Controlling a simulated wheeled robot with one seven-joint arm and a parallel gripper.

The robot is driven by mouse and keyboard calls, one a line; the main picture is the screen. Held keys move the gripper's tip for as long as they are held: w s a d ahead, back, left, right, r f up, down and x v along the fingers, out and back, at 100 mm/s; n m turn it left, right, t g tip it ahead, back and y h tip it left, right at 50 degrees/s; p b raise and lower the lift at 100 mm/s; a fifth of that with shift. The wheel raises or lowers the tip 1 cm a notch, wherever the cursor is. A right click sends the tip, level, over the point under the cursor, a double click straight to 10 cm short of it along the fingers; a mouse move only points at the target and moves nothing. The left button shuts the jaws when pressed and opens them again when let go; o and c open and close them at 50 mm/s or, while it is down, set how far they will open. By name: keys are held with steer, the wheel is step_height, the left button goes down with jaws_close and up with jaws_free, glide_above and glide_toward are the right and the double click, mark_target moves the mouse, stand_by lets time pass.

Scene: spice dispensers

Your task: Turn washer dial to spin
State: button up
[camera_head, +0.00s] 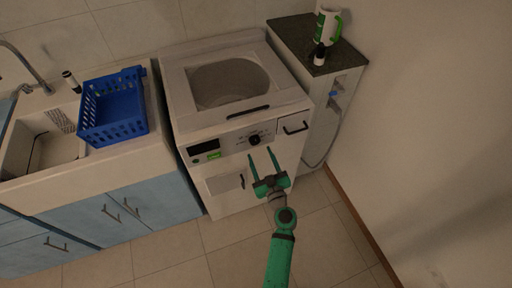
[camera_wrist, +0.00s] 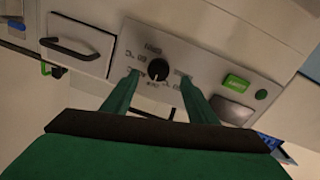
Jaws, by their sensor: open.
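The white washer (camera_head: 222,170) stands in the middle of the head view. I cannot tell whether the fingers touch the panel. The wrist view shows my gripper (camera_wrist: 160,80) empty and appearing upside down relative to the panel.
A green button (camera_head: 214,155) and dark display (camera_head: 203,147) are left of the dial; a drawer handle (camera_head: 295,127) is right. A blue basket (camera_head: 113,107) stands by the sink (camera_head: 40,150). A dark-topped counter (camera_head: 291,38) holds a white-and-green jug (camera_head: 327,24). Floor in front is clear.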

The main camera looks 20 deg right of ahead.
mark_target(256, 143)
steer(key=w, duration=0.4)
steer(key=shift+d, duration=0.1)
steer(key=shift+w+d, duration=0.2)
steer(key=shift+w, duration=0.45)
